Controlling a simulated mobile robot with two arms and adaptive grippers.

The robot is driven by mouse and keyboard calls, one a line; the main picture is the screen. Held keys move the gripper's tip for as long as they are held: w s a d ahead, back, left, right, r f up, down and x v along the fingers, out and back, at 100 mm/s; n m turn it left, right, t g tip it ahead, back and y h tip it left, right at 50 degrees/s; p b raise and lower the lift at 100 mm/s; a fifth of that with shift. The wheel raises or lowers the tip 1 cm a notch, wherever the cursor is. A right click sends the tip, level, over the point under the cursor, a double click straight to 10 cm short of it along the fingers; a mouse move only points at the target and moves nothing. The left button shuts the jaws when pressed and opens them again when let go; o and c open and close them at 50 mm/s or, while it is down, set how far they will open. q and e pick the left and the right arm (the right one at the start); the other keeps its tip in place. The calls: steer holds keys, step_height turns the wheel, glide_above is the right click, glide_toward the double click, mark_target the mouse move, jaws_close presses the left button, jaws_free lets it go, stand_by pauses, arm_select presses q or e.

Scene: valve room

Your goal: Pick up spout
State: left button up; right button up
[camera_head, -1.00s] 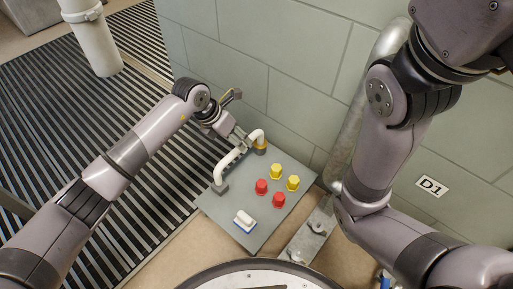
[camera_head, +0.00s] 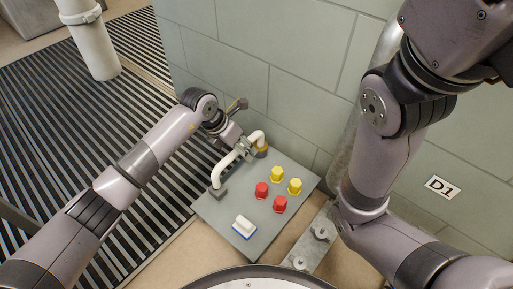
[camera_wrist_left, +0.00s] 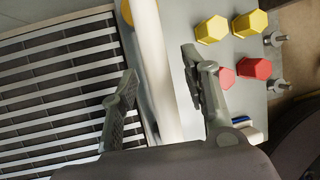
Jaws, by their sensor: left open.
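The spout appears to be the white bent tube (camera_head: 222,171) on the grey panel. My left gripper (camera_head: 243,150) is at the upper part of the tube. In the left wrist view the tube (camera_wrist_left: 155,70) passes between the two open fingers (camera_wrist_left: 160,62), with a visible gap on the left side. The gripper hides part of the tube in the head view.
The grey panel (camera_head: 218,216) carries red knobs (camera_head: 262,190), yellow knobs (camera_head: 277,174) and a white block with a blue base (camera_head: 244,227). A tiled wall (camera_head: 300,110) stands close behind. A slatted floor grate (camera_head: 60,130) lies left. A metal bracket (camera_head: 312,242) is right of the panel.

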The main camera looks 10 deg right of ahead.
arm_select(q)
steer(key=shift+f, duration=0.1)
stand_by(0.3)
jaws_close()
stand_by(0.4)
stand_by(0.5)
